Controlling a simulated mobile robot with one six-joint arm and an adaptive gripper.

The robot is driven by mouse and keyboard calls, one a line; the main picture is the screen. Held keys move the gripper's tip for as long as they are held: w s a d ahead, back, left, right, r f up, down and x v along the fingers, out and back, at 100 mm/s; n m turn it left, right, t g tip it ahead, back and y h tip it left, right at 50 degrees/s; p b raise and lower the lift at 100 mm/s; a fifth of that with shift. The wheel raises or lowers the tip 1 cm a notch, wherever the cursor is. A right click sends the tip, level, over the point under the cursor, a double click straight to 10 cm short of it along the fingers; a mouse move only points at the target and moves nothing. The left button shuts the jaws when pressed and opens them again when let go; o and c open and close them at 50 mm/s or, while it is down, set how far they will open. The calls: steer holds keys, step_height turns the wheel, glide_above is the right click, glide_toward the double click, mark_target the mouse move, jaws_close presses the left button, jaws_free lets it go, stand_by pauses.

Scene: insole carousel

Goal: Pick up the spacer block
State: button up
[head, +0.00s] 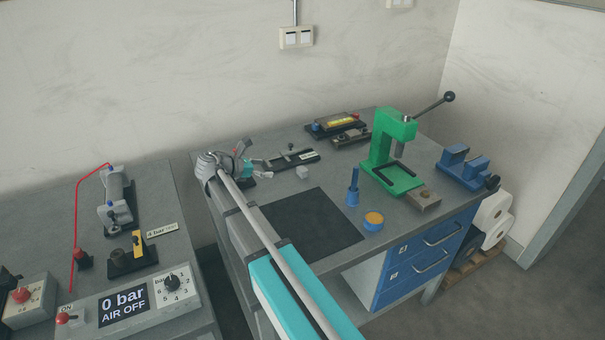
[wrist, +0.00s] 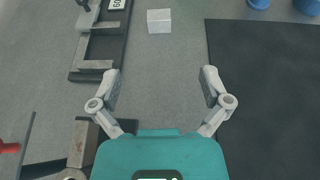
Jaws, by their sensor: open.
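In the head view my gripper (head: 262,168) is left of the block, over the bench's back left part.
A black mat (wrist: 270,90) lies right of my gripper. A black fixture with a grey bar (wrist: 102,45) stands left of the block. A green press (head: 396,155), a blue vise (head: 465,168) and a yellow-topped tin (head: 374,220) stand farther right on the bench.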

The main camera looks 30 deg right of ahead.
steer(key=b, duration=0.3)
glide_toward(301, 169)
steer(key=shift+x, duration=0.9)
steer(key=shift+s+d+f, duration=0.1)
steer(key=shift+d+f, duration=0.1)
steer(key=shift+d, duration=0.55)
steer(key=shift+d+f, duration=0.1)
steer(key=b+x, duration=0.1)
steer(key=x, duration=0.2)
steer(key=shift+d+f+b, duration=0.15)
steer(key=shift+f+b, duration=0.1)
steer(key=shift+b, duration=0.1)
steer(key=shift+x, duration=0.8)
steer(key=shift+r, duration=0.15)
steer(key=c, duration=1.3)
